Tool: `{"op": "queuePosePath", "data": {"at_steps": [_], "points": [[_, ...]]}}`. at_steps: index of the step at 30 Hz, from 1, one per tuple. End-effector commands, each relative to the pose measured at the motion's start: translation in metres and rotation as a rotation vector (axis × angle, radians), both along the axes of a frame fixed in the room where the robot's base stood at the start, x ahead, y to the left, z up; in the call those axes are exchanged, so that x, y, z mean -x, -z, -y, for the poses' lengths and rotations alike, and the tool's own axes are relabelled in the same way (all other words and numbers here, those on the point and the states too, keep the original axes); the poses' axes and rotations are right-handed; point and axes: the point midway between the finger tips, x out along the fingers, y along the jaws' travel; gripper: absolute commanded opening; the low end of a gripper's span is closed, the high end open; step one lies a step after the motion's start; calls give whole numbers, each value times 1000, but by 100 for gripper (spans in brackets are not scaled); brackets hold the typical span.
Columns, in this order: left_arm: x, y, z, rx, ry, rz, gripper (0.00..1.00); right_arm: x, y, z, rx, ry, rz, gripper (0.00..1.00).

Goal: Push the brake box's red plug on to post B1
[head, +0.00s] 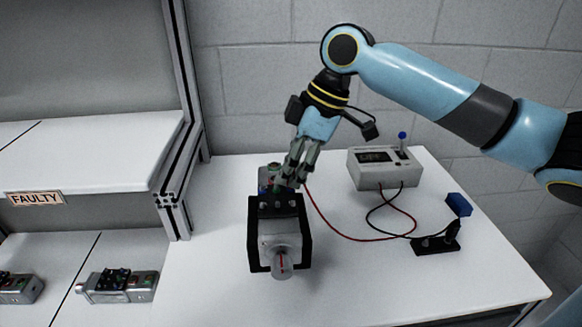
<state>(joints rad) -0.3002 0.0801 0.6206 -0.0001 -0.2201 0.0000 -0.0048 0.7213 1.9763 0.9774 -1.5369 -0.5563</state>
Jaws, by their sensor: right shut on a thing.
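The brake box (384,169) is a pale grey box with a dark display and a blue-tipped lever, at the back right of the white table. A red lead (331,229) and a black lead (371,213) come from its front. My right gripper (292,182) is shut at the back end of the servo unit (281,243), and the red lead runs up to its fingers. The red plug itself is hidden by the fingers. The servo unit sits in a black cradle (252,238). I cannot make out post B1. My left gripper is out of view.
A black stand (436,244) with a blue part (459,204) is at the right, where the black lead ends. A shelf marked FAULTY (36,199) and grey units (119,284) are at the left. The table's front right is clear.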

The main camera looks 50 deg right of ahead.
Motion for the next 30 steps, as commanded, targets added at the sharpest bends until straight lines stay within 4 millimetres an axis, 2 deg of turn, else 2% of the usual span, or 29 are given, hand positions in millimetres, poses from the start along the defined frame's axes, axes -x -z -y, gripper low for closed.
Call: {"op": "queuePosePath", "data": {"at_steps": [5,27,28,30], "points": [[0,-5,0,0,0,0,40,0,-1,0,-1,0,0,0],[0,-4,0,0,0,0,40,0,3,0,-1,0,-1,0],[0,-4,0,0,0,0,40,0,3,0,-1,0,-1,18],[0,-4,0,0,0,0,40,0,3,0,-1,0,-1,27]]}}
